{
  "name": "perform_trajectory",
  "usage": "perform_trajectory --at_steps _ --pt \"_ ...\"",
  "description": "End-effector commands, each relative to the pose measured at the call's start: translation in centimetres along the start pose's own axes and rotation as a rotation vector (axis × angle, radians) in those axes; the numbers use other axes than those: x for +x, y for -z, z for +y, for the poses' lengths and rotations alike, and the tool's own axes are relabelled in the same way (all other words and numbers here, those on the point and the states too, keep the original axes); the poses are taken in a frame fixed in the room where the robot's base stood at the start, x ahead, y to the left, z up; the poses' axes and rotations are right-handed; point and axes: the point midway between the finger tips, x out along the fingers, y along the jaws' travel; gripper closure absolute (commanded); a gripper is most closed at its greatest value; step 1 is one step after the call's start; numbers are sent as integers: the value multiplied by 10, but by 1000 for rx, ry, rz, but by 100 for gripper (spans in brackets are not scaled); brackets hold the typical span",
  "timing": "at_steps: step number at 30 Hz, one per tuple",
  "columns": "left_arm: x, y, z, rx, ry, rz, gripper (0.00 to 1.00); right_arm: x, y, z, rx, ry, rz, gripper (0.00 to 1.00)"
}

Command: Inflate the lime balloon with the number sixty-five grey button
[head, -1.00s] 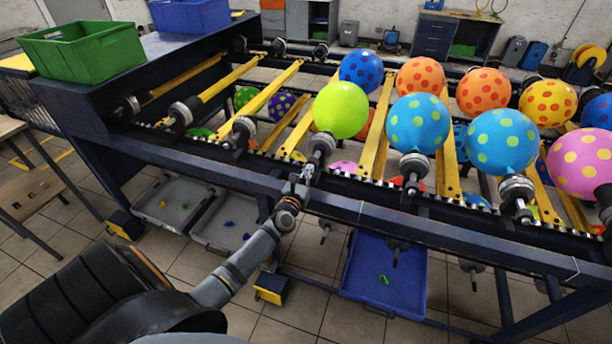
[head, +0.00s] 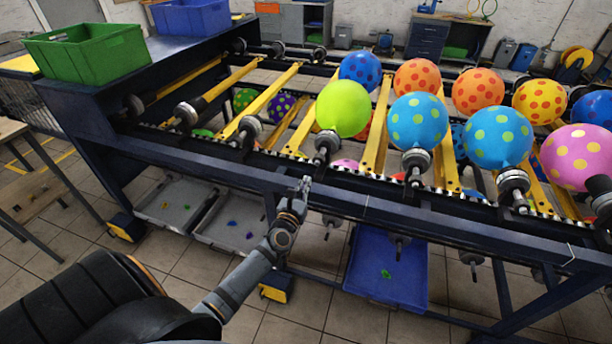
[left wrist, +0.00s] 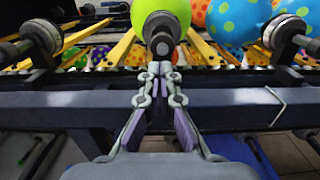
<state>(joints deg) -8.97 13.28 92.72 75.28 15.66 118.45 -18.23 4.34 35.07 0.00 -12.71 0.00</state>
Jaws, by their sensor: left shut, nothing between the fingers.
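The lime balloon (head: 343,108) is inflated and plain, mounted on a round metal nozzle (head: 328,141) on the machine's front rail. In the left wrist view the balloon (left wrist: 160,15) stands straight ahead, above its nozzle (left wrist: 161,42). My left gripper (head: 305,183) is shut and empty in front of the rail, below and a little left of the nozzle. In the left wrist view its fingertips (left wrist: 160,68) meet just under the nozzle in the picture. No number sixty-five grey button can be made out. My right gripper is not in view.
The dark front beam (head: 400,211) of the machine runs across in front of me. Inflated dotted balloons, such as a blue one (head: 418,121), stand to the right. A blue tray (head: 407,289) lies below, and a green crate (head: 87,54) stands at the upper left.

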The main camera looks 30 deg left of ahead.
Motion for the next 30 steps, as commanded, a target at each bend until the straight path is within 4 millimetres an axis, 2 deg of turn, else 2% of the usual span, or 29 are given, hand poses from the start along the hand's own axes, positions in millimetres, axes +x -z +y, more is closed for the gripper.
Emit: perform_trajectory --at_steps 3,9,13,20,28,30 --pt "-25 3 0 -1 1 3 100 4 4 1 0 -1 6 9" --pt "-52 3 0 0 1 4 100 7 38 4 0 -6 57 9" --pt "-57 2 0 0 1 3 100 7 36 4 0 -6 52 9" --pt "-58 2 0 0 1 4 100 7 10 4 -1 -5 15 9" --pt "-57 2 0 0 1 4 100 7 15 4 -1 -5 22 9" --pt "-58 8 0 29 4 14 100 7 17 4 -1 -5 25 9"
